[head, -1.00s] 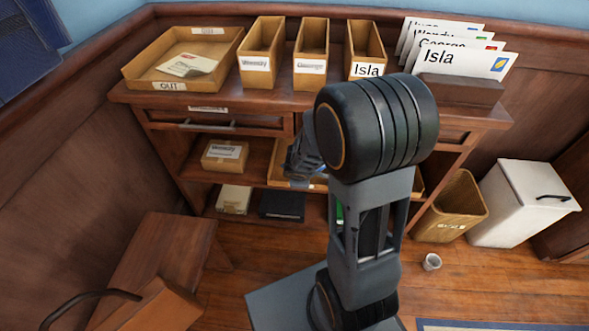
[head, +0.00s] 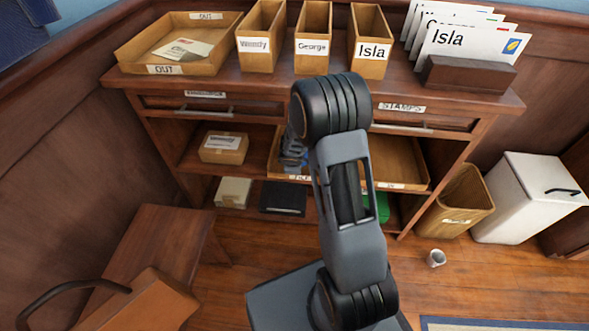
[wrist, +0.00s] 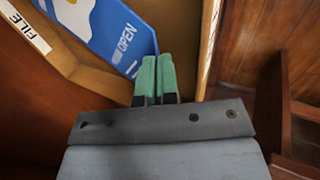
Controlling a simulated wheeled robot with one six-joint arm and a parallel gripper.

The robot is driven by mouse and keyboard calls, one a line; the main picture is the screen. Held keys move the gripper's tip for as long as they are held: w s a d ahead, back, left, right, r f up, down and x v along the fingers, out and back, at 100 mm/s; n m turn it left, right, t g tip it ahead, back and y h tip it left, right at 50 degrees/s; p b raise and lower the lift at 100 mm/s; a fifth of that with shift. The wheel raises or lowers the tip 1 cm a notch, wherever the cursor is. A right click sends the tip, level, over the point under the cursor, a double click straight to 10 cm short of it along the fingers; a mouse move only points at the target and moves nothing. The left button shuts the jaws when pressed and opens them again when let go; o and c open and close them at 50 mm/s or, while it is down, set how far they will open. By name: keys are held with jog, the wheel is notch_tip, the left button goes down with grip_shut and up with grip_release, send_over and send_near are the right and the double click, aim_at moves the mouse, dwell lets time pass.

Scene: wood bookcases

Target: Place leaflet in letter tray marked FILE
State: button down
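The blue leaflet with "OPEN" on it (wrist: 97,22) lies face toward the camera inside the letter tray marked FILE (wrist: 62,57) in the wrist view. My gripper (wrist: 156,58) has its two green fingertips together at the leaflet's lower right corner. I see no leaflet edge between the fingers, and whether they touch it is unclear. In the head view my gripper (head: 292,157) is at the left tray on the middle shelf, largely hidden by my arm. That tray's front label (head: 300,178) is partly covered.
A second tray (head: 402,165) stands right of it on the shelf. A small box (head: 223,147) stands to the left. The desk top holds the OUT tray (head: 165,69), named bins (head: 313,62) and envelopes (head: 474,45). A wastebasket (head: 461,205) stands right.

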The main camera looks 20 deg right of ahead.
jog(key=shift+f, duration=0.85)
jog(key=shift+r, duration=0.15)
jog(key=c, duration=1.8)
grip_release()
jog(key=shift+o, duration=0.7)
jog(key=shift+r, duration=0.15)
jog(key=p+v, duration=0.5)
jog(key=v, duration=0.6)
jog(key=shift+s+r+p, duration=0.2)
jog(key=shift+r+p, duration=0.15)
jog(key=shift+p, duration=0.05)
jog(key=shift+s+a, duration=0.1)
